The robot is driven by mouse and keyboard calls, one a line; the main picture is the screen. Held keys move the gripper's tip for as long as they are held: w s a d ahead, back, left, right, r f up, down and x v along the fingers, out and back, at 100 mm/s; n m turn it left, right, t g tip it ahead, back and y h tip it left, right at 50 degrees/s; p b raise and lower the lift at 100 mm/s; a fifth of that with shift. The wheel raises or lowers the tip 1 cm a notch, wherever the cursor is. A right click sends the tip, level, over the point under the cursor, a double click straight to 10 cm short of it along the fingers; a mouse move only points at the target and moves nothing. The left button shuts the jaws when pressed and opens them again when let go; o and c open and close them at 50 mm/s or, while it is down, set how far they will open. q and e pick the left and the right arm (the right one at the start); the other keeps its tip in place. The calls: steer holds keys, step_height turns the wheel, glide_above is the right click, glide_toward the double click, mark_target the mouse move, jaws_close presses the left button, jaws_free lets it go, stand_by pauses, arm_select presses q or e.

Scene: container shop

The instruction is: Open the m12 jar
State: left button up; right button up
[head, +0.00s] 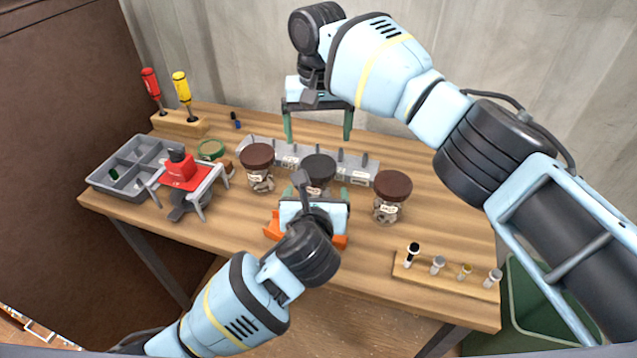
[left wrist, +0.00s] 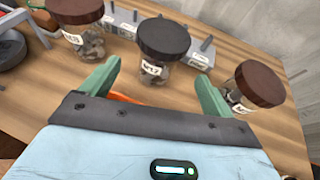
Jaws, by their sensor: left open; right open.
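The middle jar has a dark grey lid (head: 318,166) and is partly hidden by my left arm in the head view. In the left wrist view this jar (left wrist: 155,72) stands upright and shut, with a label that seems to read M12. My left gripper (head: 314,196) is open, its green fingers pointing at the jar from the front, with the jar ahead of and between them. My right gripper (head: 318,137) is open and empty, pointing down above and behind the jar.
Brown-lidded jars stand left (head: 259,178) and right (head: 389,209) of the middle jar. A grey rack with pegs (head: 358,165) is behind. An orange object (head: 273,228) lies under my left gripper. A red-topped stand (head: 183,174), grey tray (head: 104,182) and bolt block (head: 440,279) are around.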

mark_target(317, 185)
arm_select(q)
steer(key=shift+x, duration=3.8)
steer(key=shift+c, duration=0.2)
steer(key=c, duration=1.4)
jaws_close()
arm_select(e)
steer(key=shift+m, duration=0.3)
steer(key=m, duration=0.4)
steer(key=shift+f, duration=4.05)
steer(key=shift+c, duration=0.2)
steer(key=c, duration=1)
steer(key=shift+o, duration=0.2)
steer(key=shift+n, duration=1.7)
